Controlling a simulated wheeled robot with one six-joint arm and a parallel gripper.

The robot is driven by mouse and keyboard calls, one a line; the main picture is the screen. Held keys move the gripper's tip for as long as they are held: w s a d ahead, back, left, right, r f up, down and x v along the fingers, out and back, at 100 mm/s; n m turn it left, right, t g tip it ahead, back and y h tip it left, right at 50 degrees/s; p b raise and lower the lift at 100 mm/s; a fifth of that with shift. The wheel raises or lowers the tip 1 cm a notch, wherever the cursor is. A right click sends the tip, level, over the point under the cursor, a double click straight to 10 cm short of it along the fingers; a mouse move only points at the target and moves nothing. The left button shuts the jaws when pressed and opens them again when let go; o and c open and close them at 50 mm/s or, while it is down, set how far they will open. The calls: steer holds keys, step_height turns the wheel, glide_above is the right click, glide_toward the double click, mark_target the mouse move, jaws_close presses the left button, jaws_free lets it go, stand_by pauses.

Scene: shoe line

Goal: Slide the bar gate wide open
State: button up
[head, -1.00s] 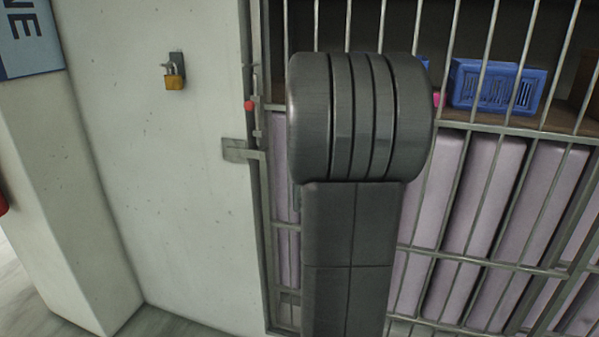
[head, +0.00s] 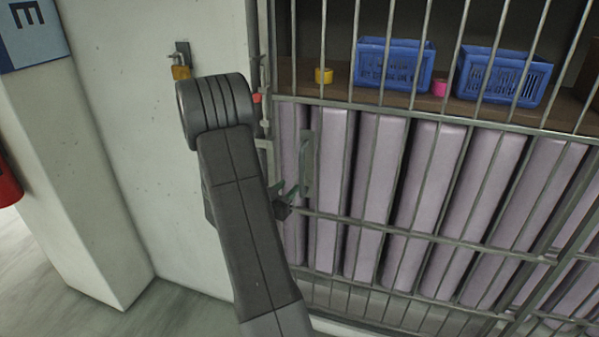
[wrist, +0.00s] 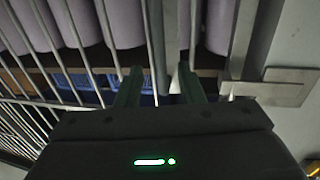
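The bar gate (head: 385,219) is a grid of grey metal bars. Its left edge stands at the frame beside the white wall, so it looks closed. A vertical grey handle (head: 308,165) is on its left part. A latch with a red knob (head: 257,98) sits at the gate's left edge, partly behind my arm. My gripper (head: 292,191) is low beside the handle. In the wrist view, my gripper's green fingers (wrist: 160,85) are apart, with an upright grey bar showing between them; I cannot tell whether they touch it. A metal latch plate (wrist: 285,88) is to their right.
A brass padlock (head: 181,72) hangs on the wall at left. Behind the bars, blue baskets (head: 394,66), a yellow ring (head: 323,75) and a pink item (head: 439,87) are on a shelf (head: 345,88) above lilac padded panels (head: 432,185). A red object (head: 8,185) is at far left.

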mark_target(300, 175)
steer(key=p+x, duration=0.1)
steer(key=x, duration=0.8)
steer(key=shift+w+d+p, duration=0.1)
steer(key=shift+w+p, duration=0.05)
steer(key=shift+p, duration=0.15)
jaws_close()
